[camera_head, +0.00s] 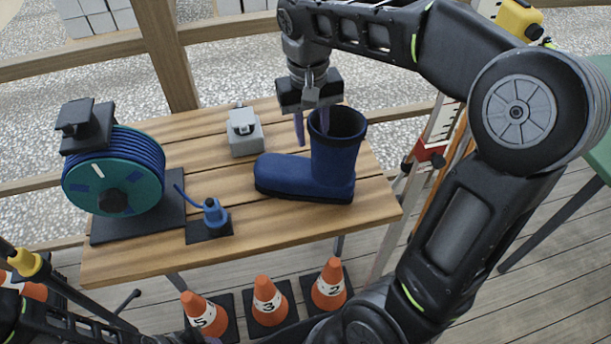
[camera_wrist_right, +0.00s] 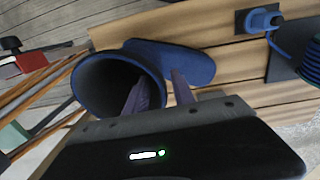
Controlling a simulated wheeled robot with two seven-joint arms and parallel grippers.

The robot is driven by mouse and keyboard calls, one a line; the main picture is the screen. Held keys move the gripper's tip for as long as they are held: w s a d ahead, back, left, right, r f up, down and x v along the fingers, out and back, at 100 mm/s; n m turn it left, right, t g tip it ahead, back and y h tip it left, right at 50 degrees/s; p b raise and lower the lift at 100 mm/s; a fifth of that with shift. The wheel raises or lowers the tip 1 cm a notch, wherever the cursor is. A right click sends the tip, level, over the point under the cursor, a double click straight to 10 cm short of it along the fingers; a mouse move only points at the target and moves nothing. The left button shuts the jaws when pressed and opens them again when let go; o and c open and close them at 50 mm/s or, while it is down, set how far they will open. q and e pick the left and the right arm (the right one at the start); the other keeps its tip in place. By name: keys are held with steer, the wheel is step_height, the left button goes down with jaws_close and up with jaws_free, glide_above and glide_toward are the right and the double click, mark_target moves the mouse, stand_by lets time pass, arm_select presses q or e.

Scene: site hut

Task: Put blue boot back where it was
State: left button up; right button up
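The blue boot (camera_head: 333,165) stands upright on the wooden table, its toe pointing left and its dark opening facing up. My right gripper (camera_head: 311,132) is above and at the boot's shaft, pointing down, with its fingers apart. One finger is at the opening and the other is outside the shaft on the toe side, so the shaft's rim lies between them. The right wrist view shows the boot (camera_wrist_right: 185,62) with the same straddle by the right gripper (camera_wrist_right: 156,85). I cannot tell whether either finger touches it. My left gripper is not in view.
The wooden table (camera_head: 160,250) also carries a blue hose reel (camera_head: 145,185), a small blue object on a black base (camera_head: 211,217) and a grey box (camera_head: 245,140). Orange numbered cones (camera_head: 266,299) stand below its front edge. A ladder-like rail (camera_head: 432,150) stands right of the table.

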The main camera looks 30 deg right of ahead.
steer(key=shift+f, duration=1.45)
steer(key=shift+d, duration=0.1)
jaws_close()
steer(key=shift+r, duration=0.1)
stand_by(0.4)
